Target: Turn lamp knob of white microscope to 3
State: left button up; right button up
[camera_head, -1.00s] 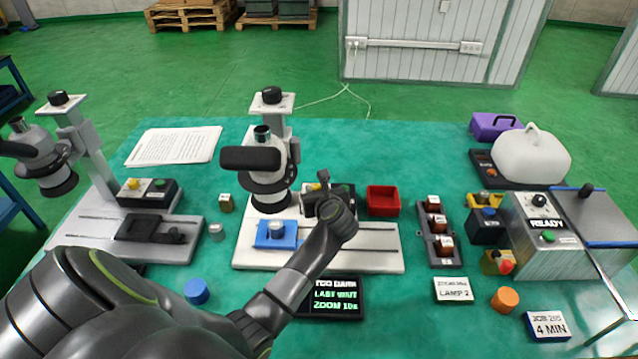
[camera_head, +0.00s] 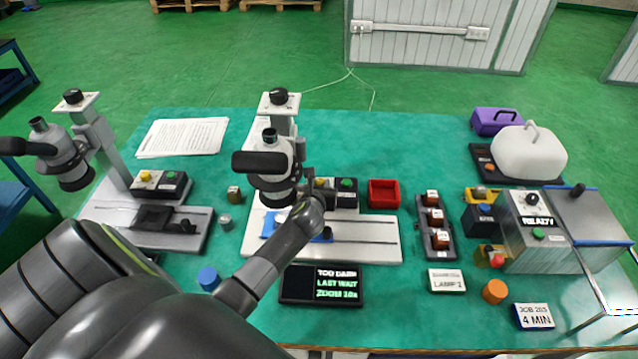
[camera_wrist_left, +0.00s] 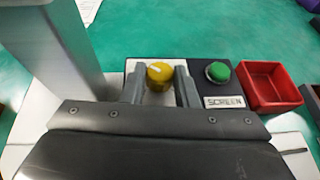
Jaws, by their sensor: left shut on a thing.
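The white microscope (camera_head: 270,175) stands mid-table, with a blue slide holder partly hidden by my left arm. Its control box (camera_head: 347,196) sits on the base right of the column and has a green button (camera_wrist_left: 218,72) beside a "SCREEN" label. The yellow lamp knob (camera_wrist_left: 159,73) has a pale pointer line; its scale numbers are not readable. My left gripper (camera_wrist_left: 160,88) has one finger on each side of the knob and is shut on it. In the head view the gripper (camera_head: 308,181) largely hides the knob. My right gripper is not in view.
A grey microscope (camera_head: 65,160) stands at left. A display (camera_head: 322,285) reads "TOO DARK, LAST WAIT, ZOOM 10x". A card (camera_head: 446,280) reads "LAMP 2". A red bin (camera_head: 383,194) is right of the control box, close to my gripper. Bare mat lies behind the bin.

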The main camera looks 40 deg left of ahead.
pick_arm(q)
jog(key=o, duration=1)
jog(key=shift+s+d, duration=0.2)
jog(key=shift+s, duration=0.2)
jog(key=s+d, duration=0.1)
jog(key=s, duration=0.2)
jog(key=s+d+b, duration=0.1)
jog(key=s+d, duration=0.1)
jog(key=s, duration=0.2)
jog(key=s+d+b, duration=0.1)
jog(key=s+d, duration=0.1)
jog(key=s, duration=0.2)
jog(key=shift+d+r, duration=0.2)
